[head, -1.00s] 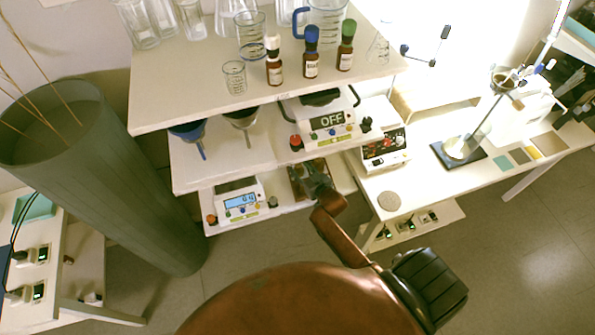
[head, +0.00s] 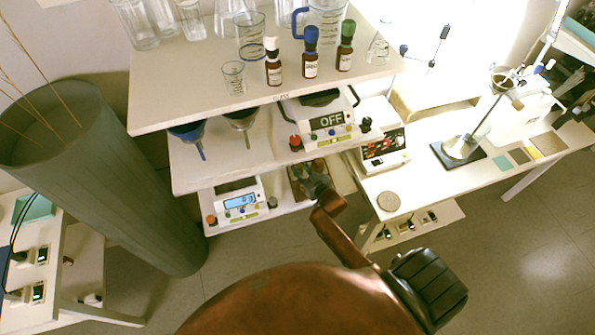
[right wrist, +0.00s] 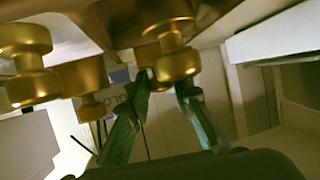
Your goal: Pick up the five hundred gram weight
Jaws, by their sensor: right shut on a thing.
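Several brass knobbed weights of different sizes show in the right wrist view. The one between my fingertips is a brass weight (right wrist: 178,64); no mass marking is readable on it. My right gripper (right wrist: 165,84) is shut on it, with green fingers on either side. A larger brass weight (right wrist: 28,85) and a smaller one (right wrist: 91,108) are beside it on the left. In the head view, my right gripper (head: 319,187) is at the wooden weight box (head: 298,183) on the lower shelf, and the arm hides most of the box. My left gripper is not in view.
A lit balance (head: 240,203) stands left of the box. The middle shelf (head: 225,165) overhangs close above and carries another balance (head: 328,122) reading OFF. Bottles and glassware stand on the top shelf (head: 190,85). A side table (head: 415,183) is at the right.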

